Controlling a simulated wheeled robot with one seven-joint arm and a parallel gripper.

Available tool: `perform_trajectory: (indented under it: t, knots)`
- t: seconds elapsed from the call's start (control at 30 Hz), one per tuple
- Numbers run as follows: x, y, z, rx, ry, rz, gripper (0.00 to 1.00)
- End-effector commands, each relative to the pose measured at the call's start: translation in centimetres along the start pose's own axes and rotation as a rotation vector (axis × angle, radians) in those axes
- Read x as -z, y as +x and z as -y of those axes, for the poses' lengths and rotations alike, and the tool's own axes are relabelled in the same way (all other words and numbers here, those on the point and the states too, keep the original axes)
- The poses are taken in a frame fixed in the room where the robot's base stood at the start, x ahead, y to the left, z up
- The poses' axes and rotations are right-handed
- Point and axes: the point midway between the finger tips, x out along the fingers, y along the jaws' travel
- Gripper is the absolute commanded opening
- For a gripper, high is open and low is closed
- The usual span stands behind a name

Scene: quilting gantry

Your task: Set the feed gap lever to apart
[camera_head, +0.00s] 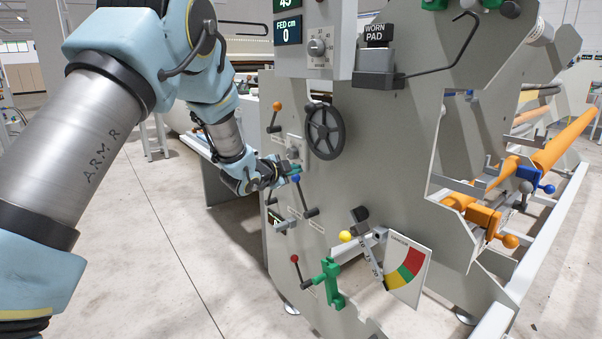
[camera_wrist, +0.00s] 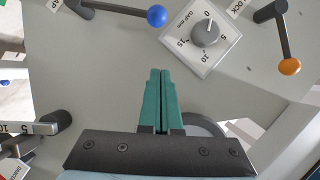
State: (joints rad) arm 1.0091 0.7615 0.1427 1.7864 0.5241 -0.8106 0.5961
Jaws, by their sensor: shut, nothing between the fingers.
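The lever with a blue ball (camera_head: 296,179) stands on the grey machine plate, its arm rising up and left from a dark pivot. In the wrist view the blue ball (camera_wrist: 157,16) is at the top, its dark arm running left to a pivot by a partly cut-off label; I cannot read its setting. My gripper (camera_head: 295,169) is beside the blue ball in the head view. In the wrist view its green fingers (camera_wrist: 160,72) are shut together and empty, pointing toward the plate, with the ball beyond the tips. Any contact is not shown.
A gap dial (camera_wrist: 205,32) and an orange-ball lever (camera_wrist: 289,66) sit right in the wrist view. A black handwheel (camera_head: 325,132), a red-ball lever (camera_head: 295,259), a green clamp (camera_head: 328,281) and a yellow-ball lever (camera_head: 346,236) are also on the plate. Open floor lies left.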

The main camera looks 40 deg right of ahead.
Motion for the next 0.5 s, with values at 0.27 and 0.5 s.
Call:
perform_trajectory:
  t: [0.27, 0.5]
  knots:
    - [-0.1, -4.2, 0.2, 0.001, -0.001, 0.001, 0.0]
    - [-0.1, -4.9, 0.2, 0.0, 0.0, 0.001, 0.0]
